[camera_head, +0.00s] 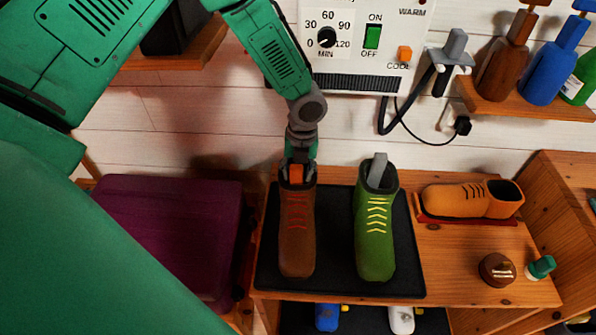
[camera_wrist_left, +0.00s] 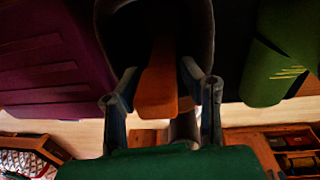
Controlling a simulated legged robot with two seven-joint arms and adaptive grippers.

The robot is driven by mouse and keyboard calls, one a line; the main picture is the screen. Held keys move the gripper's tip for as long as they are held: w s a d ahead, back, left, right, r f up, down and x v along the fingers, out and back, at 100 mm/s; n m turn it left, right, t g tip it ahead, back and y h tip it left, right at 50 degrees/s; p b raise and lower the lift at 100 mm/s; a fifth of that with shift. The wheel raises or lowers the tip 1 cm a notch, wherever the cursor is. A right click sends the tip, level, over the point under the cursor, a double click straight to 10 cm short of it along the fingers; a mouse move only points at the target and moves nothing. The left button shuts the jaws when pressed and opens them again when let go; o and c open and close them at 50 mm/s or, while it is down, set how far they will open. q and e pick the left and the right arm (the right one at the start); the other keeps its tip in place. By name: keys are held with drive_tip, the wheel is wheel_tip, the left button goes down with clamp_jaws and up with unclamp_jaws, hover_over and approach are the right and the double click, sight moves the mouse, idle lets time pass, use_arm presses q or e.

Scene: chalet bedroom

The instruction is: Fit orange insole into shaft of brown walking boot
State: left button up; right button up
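The brown walking boot (camera_head: 297,235) stands upright on a black mat, toe toward me, with red laces. My left gripper (camera_head: 298,174) points down at the boot's shaft opening, one finger on each side of the orange insole (camera_head: 296,172). The insole stands upright, its top end showing between the fingers and its lower part hidden in the shaft. In the left wrist view, the fingertips (camera_wrist_left: 160,75) close in on both edges of the insole (camera_wrist_left: 155,92), which runs into the dark opening inside the boot's rim (camera_wrist_left: 205,25). My right gripper is not in view.
A green boot (camera_head: 375,235) with a grey insert (camera_head: 377,170) stands right of the brown boot on the black mat (camera_head: 335,278). Farther right are an orange shoe (camera_head: 455,198), a brown tin (camera_head: 497,269) and a green-capped item (camera_head: 541,267). A purple case (camera_head: 170,235) is left.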

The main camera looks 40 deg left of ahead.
use_arm(q)
drive_tip(key=r, duration=1.2)
drive_tip(key=shift+w+d, duration=0.35)
drive_tip(key=s+d+f+n+h, duration=0.1)
drive_tip(key=s+d+f+n, duration=0.1)
drive_tip(key=s+f+n, duration=0.2)
drive_tip(key=s+d+f+n+h, duration=0.1)
drive_tip(key=s+d+f+n, duration=0.2)
drive_tip(key=s+f+n, duration=0.2)
drive_tip(key=s+d+f+n, duration=0.3)
drive_tip(key=s+f+n, duration=0.1)
drive_tip(key=s+f, duration=0.1)
drive_tip(key=shift+s+d+f+n+h, duration=0.15)
drive_tip(key=shift+s+f+n+h, duration=0.1)
drive_tip(key=shift+s+n+h, duration=0.25)
drive_tip(key=s+a+f+n+y, duration=0.1)
drive_tip(key=s+a+f+n, duration=0.1)
drive_tip(key=s+n, duration=0.4)
drive_tip(key=s+a+f+n+t+y, duration=0.1)
drive_tip(key=s+a+f+n, duration=0.1)
drive_tip(key=s+n, duration=0.5)
drive_tip(key=shift+a+n, duration=0.6)
drive_tip(key=shift+n, duration=0.1)
drive_tip(key=shift+f, duration=0.1)
wheel_tip(320, 180, down, 8)
drive_tip(key=b, duration=0.8)
drive_tip(key=shift+w+f, duration=0.15)
drive_tip(key=shift+f, duration=0.05)
